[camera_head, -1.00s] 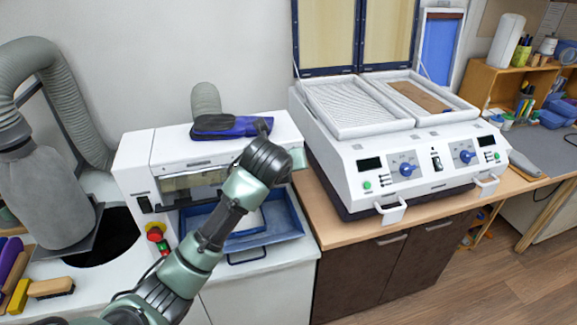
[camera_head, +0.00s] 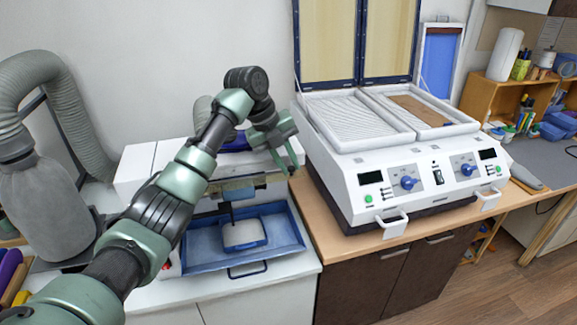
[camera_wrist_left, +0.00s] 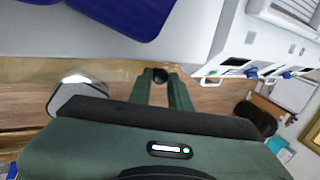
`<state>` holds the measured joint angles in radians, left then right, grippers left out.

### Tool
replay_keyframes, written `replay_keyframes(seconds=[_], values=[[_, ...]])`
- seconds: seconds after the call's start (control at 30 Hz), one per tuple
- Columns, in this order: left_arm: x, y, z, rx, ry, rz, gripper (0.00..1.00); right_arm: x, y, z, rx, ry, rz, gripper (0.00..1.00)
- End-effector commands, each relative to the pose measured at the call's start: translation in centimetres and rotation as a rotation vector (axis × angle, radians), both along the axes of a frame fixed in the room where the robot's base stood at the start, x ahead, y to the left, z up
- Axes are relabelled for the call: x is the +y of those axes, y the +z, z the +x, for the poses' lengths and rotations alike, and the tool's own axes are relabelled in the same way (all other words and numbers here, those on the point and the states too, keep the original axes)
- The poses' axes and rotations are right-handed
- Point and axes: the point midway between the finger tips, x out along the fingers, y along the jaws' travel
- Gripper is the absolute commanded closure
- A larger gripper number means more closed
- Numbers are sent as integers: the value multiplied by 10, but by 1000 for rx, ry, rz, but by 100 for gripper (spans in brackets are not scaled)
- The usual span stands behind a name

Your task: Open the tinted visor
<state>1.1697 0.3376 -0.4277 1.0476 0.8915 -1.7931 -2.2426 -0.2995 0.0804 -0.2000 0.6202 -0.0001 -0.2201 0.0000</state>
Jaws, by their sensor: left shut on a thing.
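My left gripper (camera_head: 288,158) is at the right side of the machine front, fingers pointing down. In the left wrist view my left gripper (camera_wrist_left: 160,84) is shut on a small dark round knob (camera_wrist_left: 160,74) between its fingertips. I cannot tell how the knob joins the visor. My right gripper is not in view.
A blue tray (camera_head: 190,260) with a white block (camera_head: 243,234) lies under the visor. A white two-bed heater (camera_head: 345,160) stands close to the right. A blue insole (camera_head: 235,143) lies on the machine top, mostly hidden. A grey hose (camera_head: 75,110) is at left.

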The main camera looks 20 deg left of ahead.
Motion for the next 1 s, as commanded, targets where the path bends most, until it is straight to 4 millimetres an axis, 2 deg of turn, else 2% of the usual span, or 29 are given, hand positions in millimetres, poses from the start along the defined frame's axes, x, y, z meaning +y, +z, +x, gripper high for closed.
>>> replay_keyframes(seconds=[0.37, 0.87, 0.9, 1.0], values=[[2, 3, 4, 89, 1, -60, 100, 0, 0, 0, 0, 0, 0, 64], [2, 2, 4, 99, -1, -67, 100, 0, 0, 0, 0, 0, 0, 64], [2, 2, 4, 99, -1, -67, 75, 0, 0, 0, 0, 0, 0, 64], [2, 2, 4, 100, -1, -68, 73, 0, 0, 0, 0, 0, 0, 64]])
